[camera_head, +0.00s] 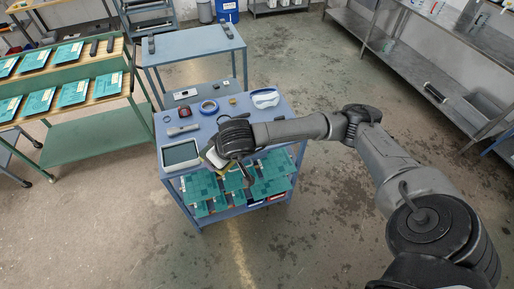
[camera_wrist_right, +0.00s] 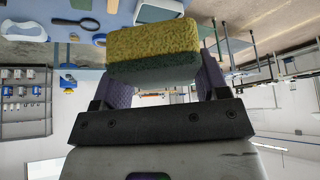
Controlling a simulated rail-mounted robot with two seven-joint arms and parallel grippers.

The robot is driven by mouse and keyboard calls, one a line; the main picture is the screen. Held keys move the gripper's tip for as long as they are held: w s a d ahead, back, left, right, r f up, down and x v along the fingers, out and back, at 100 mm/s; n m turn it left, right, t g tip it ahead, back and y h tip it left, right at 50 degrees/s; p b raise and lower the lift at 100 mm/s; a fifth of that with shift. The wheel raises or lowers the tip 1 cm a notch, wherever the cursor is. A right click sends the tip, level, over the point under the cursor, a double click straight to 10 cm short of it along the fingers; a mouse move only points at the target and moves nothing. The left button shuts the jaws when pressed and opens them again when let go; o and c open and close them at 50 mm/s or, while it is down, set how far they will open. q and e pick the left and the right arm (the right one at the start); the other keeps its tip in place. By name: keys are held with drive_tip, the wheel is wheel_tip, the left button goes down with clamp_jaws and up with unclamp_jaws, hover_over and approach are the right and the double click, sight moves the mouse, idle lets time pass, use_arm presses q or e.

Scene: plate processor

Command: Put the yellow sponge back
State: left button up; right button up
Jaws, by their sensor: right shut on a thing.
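The yellow sponge (camera_wrist_right: 152,45) has a dark green underside and sits between the two fingers of my right gripper (camera_wrist_right: 158,78) in the wrist view. In the head view my right gripper (camera_head: 216,158) is over the front part of the blue cart (camera_head: 242,109), and only a small part of the sponge (camera_head: 213,158) shows beside it. The gripper is shut on the sponge and holds it above the cart's level. The spot under the gripper is partly hidden by my wrist. My left gripper is in neither view.
A green rack (camera_head: 85,130) stands left. Floor to the right is open.

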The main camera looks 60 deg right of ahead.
drive_tip(key=d+f+m+g+h+b, duration=0.2)
drive_tip(key=d+f+m+b, duration=0.4)
drive_tip(key=d+f+b, duration=0.7)
drive_tip(key=d+f+m+g+h+b, duration=0.1)
drive_tip(key=d+f+m+h+b, duration=0.3)
drive_tip(key=d+f+b, duration=0.9)
drive_tip(key=shift+m+y, duration=0.5)
drive_tip(key=shift+y, duration=0.2)
drive_tip(key=w+d+f+b, duration=0.1)
drive_tip(key=w+d+b, duration=0.1)
drive_tip(key=w+d, duration=0.1)
drive_tip(key=w+d+b, duration=0.3)
drive_tip(key=w+d+f+b, duration=0.1)
drive_tip(key=w+d+b, duration=0.1)
drive_tip(key=w+d, duration=0.1)
drive_tip(key=shift+w+f, duration=0.3)
drive_tip(key=shift+w, duration=0.05)
drive_tip(key=shift+d+f+b, duration=0.1)
drive_tip(key=shift+f+b, duration=0.2)
drive_tip(key=shift+b, duration=0.05)
wheel_tip(320, 180, down, 4)
drive_tip(key=shift+r+b, duration=0.2)
drive_tip(key=shift+b, duration=0.65)
drive_tip(key=o, duration=0.9)
drive_tip(key=shift+f, duration=0.1)
